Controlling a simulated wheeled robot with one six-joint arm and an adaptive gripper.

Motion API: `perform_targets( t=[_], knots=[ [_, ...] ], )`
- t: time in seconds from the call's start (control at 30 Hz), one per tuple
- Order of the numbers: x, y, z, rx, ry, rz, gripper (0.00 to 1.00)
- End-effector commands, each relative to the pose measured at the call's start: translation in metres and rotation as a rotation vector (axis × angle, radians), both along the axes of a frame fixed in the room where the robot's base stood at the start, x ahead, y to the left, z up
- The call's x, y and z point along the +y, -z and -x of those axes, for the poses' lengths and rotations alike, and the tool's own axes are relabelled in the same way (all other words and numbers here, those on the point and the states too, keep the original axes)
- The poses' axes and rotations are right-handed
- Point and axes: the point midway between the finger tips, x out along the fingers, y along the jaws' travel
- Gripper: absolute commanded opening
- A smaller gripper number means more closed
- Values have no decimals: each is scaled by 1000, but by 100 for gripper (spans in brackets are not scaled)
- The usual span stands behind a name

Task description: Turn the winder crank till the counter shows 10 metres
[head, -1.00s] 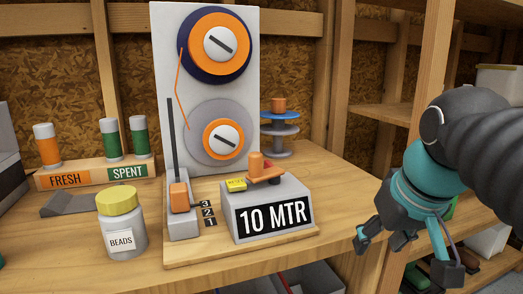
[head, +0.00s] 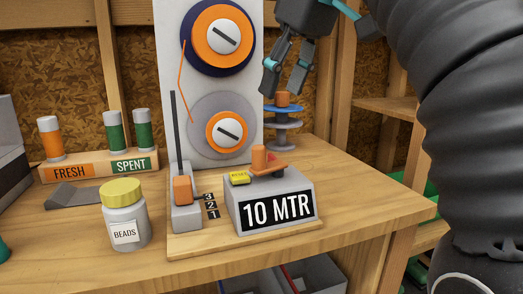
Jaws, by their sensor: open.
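The winder (head: 174,150) stands on the bench with an upper spool (head: 220,38) and a lower spool (head: 225,130), joined by an orange filament line. The counter box (head: 232,208) at its foot reads "10 MTR". The orange crank (head: 261,162) with its upright knob sits on top of the box, beside a yellow button (head: 240,178). My gripper (head: 284,90) is open and empty, fingers pointing down. In the picture it is above and right of the crank, apart from it, over an orange-topped blue and grey spool stand (head: 286,126). Its depth relative to the stand is unclear.
A lever (head: 182,190) with marks 1 to 3 stands left of the counter. A beads jar (head: 124,222) and a FRESH/SPENT rack (head: 98,167) with cylinders are further left. The bench's right front (head: 372,212) is clear.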

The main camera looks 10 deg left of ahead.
Motion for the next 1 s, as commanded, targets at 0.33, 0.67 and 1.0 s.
perform_targets(
  t=[0.33, 0.67, 1.0],
  knots=[
    [8, 15, -2, 0, -11, 1, 52],
    [24, 69, -13, 0, -9, 1, 52],
    [42, 116, -24, -1, -9, 0, 52]
  ],
)
